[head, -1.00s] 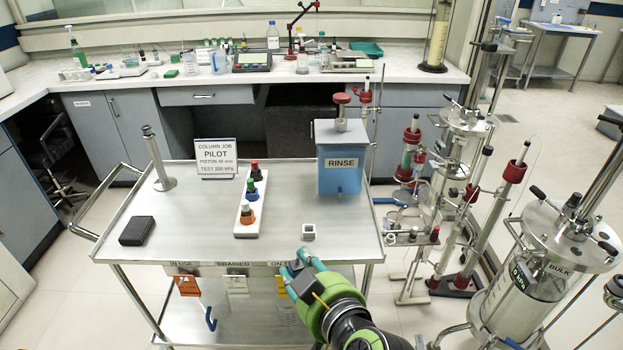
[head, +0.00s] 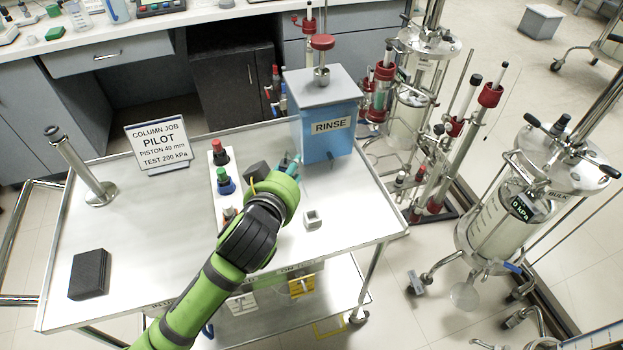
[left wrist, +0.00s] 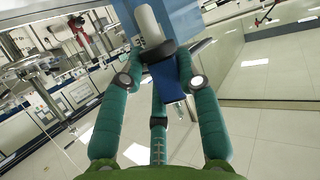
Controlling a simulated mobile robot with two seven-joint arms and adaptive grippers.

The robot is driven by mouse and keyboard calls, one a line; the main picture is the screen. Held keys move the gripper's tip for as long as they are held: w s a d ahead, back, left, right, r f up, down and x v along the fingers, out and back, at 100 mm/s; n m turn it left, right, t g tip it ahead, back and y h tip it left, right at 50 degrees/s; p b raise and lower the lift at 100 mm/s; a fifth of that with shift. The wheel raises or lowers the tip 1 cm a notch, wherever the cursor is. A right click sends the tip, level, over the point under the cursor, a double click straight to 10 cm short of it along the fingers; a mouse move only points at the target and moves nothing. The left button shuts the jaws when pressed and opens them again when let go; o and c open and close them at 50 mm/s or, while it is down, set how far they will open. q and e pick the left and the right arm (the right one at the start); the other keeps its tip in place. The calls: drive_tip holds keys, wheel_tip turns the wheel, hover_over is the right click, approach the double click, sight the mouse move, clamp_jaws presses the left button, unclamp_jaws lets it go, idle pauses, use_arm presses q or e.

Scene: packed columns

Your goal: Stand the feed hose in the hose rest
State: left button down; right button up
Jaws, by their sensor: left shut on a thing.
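My left gripper (head: 292,162) is above the right part of the trolley top, close to the left front of the rinse tank. In the left wrist view its teal fingers (left wrist: 160,80) are shut on a piece with a pale rounded end, a dark collar and a blue part, seemingly the feed hose (left wrist: 166,82). The head view mostly hides this piece. A small pale square cup, seemingly the hose rest (head: 312,219), stands near the trolley's front right and looks empty. It is apart from the gripper. My right gripper is not in view.
The blue rinse tank (head: 331,128) stands at the back right. A white rack (head: 213,160) with coloured knobs is left of my gripper, partly behind my arm. A metal post (head: 83,168), a sign (head: 159,143) and a black box (head: 88,274) stand left. Trolley top (head: 150,230) is clear between.

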use_arm(q)
drive_tip(key=shift+s+d+f+m+g+h+b, duration=0.25)
drive_tip(key=shift+d+f+m+g+h+b, duration=0.3)
drive_tip(key=shift+d+f+m+h, duration=0.45)
drive_tip(key=shift+s+d+f+m+g+h+b, duration=0.2)
drive_tip(key=shift+d+f+m+g+h+b, duration=0.45)
drive_tip(key=shift+f+h, duration=0.5)
drive_tip(key=shift+s+d+f+m+g+h+b, duration=0.25)
drive_tip(key=shift+d+f+m+g+h+b, duration=0.15)
drive_tip(key=shift+d+f+m+h, duration=0.7)
drive_tip(key=shift+a+f, duration=0.15)
drive_tip(key=shift+a, duration=0.1)
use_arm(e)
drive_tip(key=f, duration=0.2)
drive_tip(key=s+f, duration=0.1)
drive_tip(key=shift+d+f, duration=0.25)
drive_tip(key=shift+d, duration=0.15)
use_arm(q)
drive_tip(key=shift+p, duration=0.6)
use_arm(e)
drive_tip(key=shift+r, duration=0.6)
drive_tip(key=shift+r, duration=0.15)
use_arm(q)
drive_tip(key=shift+p, duration=0.5)
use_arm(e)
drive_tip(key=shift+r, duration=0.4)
